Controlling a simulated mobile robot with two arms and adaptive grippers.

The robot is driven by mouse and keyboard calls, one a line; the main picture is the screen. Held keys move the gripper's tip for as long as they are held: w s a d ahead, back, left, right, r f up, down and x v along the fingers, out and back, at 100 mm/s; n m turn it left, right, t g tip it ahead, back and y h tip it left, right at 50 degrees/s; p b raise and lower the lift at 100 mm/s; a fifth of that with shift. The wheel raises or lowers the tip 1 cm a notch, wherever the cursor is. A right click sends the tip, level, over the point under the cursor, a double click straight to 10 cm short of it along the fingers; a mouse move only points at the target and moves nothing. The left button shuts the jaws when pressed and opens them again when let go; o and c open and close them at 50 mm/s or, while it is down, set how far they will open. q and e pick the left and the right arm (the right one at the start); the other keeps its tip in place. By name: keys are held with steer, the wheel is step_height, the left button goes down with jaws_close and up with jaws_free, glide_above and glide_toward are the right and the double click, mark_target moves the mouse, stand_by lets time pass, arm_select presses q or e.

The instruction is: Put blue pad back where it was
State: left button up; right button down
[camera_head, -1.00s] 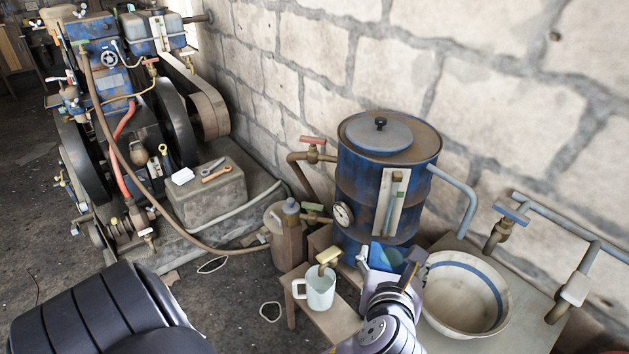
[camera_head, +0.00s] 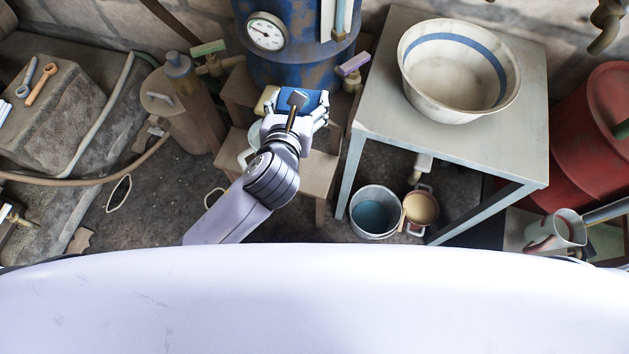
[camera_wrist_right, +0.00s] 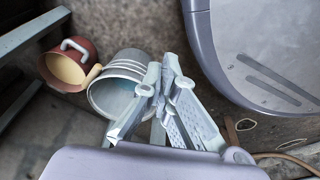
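The blue pad (camera_head: 316,99) is in my left gripper (camera_head: 298,112), in front of the blue barrel (camera_head: 290,60) and above the small wooden stand (camera_head: 312,172). White fingers show at both sides of the pad and hide part of it. My right gripper (camera_wrist_right: 168,85) is out of the head view. In the right wrist view its fingertips look close together, above a metal bucket (camera_wrist_right: 118,85), with nothing seen held.
A grey table (camera_head: 385,120) carries a striped bowl (camera_head: 425,95). The bucket (camera_head: 374,212) and a brown pot (camera_head: 420,208) stand on the floor below. A white mug (camera_head: 250,150) is partly hidden by my left arm. A jug (camera_head: 185,100) stands left, a red drum (camera_head: 600,140) right.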

arm_select(q)
step_height(320, 180, down, 11)
steer(key=d+m+h+b, duration=0.2)
steer(key=d+b, duration=0.1)
steer(key=b, duration=0.1)
arm_select(e)
steer(key=w+f, duration=0.3)
arm_select(q)
steer(key=b, duration=0.5)
glide_above(315, 173)
step_height(315, 173, down, 10)
steer(key=r, duration=0.1)
step_height(315, 173, down, 7)
steer(key=b, duration=0.2)
steer(key=shift+r+b, duration=0.1)
steer(key=shift+b, duration=0.25)
steer(key=shift+f, duration=0.45)
step_height(315, 173, down, 3)
steer(key=shift+f+b, duration=0.15)
steer(key=shift+b, duration=1)
steer(key=shift+f, duration=0.1)
arm_select(e)
steer(key=w+r+t, duration=0.1)
steer(key=w+r, duration=0.2)
steer(key=r, duration=0.8)
steer(key=w+a+r+t, duration=0.1)
steer(key=w+r+t, duration=0.1)
steer(key=r, duration=0.9)
steer(key=shift+w+a, duration=0.25)
steer(key=shift+w, duration=0.35)
